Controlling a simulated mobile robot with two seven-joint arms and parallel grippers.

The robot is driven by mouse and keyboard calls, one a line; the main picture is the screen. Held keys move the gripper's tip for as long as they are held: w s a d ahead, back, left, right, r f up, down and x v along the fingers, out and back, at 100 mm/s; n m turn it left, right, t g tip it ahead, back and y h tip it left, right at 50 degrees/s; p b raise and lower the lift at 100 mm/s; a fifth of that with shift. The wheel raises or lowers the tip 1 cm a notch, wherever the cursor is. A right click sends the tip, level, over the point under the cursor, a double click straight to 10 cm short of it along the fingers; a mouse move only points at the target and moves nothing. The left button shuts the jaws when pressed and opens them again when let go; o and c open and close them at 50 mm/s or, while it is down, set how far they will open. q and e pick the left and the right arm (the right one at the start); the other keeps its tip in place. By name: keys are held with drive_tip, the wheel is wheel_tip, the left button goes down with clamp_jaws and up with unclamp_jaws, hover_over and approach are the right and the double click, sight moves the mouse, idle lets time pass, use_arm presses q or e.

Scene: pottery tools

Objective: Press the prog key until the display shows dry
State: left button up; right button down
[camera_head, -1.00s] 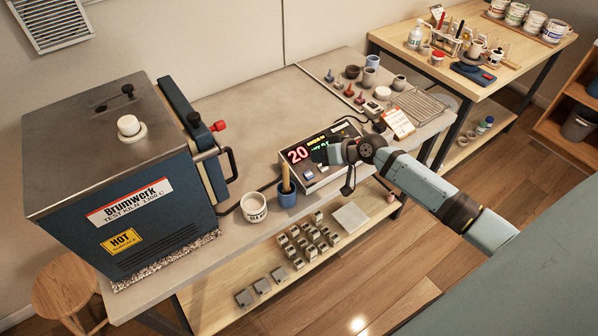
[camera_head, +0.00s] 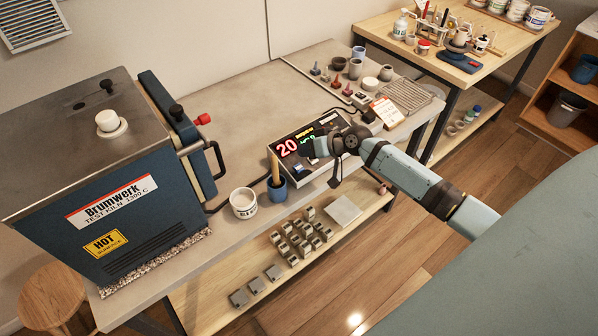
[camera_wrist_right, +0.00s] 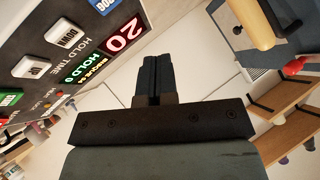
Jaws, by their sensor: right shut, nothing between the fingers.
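The control box (camera_head: 313,172) sits on the bench with a red "20" on its display (camera_head: 287,147). A smaller yellow line and a green line show beside it, partly hidden by my right gripper (camera_head: 312,148). In the right wrist view, the panel (camera_wrist_right: 40,25) fills the upper left. It shows the red "20" (camera_wrist_right: 122,36), a green "HOLD" line (camera_wrist_right: 82,71), DOWN (camera_wrist_right: 65,33) and UP (camera_wrist_right: 28,68) keys, and a green key (camera_wrist_right: 9,101) at the left edge. I cannot make out a prog label. My right gripper's fingers (camera_wrist_right: 154,75) are shut and empty, beside the panel in that picture.
The kiln (camera_head: 100,190) stands left on the bench. A white cup (camera_head: 243,203) and a blue pot (camera_head: 277,188) with a wooden-handled tool stand left of the box. Small pots, coloured cones and a card (camera_head: 387,112) lie behind and right.

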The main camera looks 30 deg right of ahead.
drive_tip(key=b, duration=0.3)
hover_over(302, 169)
drive_tip(key=f, duration=0.4)
drive_tip(key=shift+s+f, duration=0.1)
drive_tip(key=shift+s, duration=0.1)
drive_tip(key=shift+w+f+b, duration=0.15)
drive_tip(key=shift+f+b, duration=0.2)
drive_tip(key=shift+f, duration=0.15)
idle(0.3)
idle(0.6)
drive_tip(key=shift+f, duration=0.15)
drive_tip(key=shift+w+f+b, duration=0.1)
drive_tip(key=shift+f+b, duration=0.15)
drive_tip(key=shift+b, duration=0.1)
